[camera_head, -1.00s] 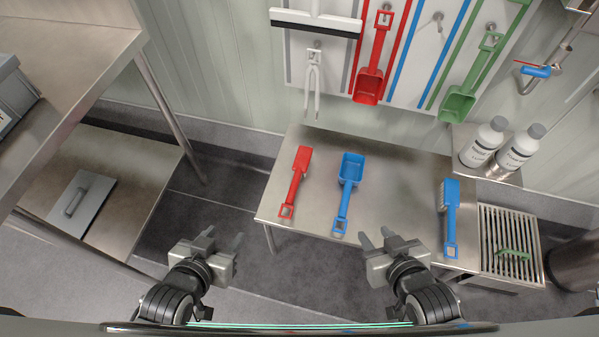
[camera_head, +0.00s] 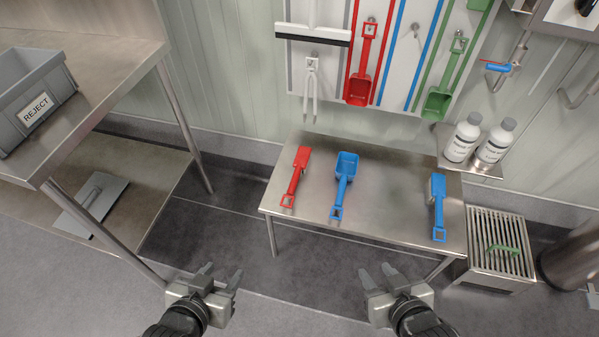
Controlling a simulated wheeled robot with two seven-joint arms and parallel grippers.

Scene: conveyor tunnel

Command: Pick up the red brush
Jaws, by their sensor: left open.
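The red brush (camera_head: 296,177) lies on the left part of the low steel table (camera_head: 390,208), its handle loop toward the front edge. My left gripper (camera_head: 219,277) is open and empty, in front of the table and to the left of the brush, well apart from it. My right gripper (camera_head: 377,279) has its fingers apart and nothing between them, in front of the table's front edge. Nothing covers the brush.
A blue scoop (camera_head: 344,184) lies right of the red brush, and a blue brush (camera_head: 438,207) lies further right. A steel shelf (camera_head: 110,65) with a grey reject bin (camera_head: 62,87) stands at left. White bottles (camera_head: 464,138) and a slatted drain stand (camera_head: 497,243) are at right.

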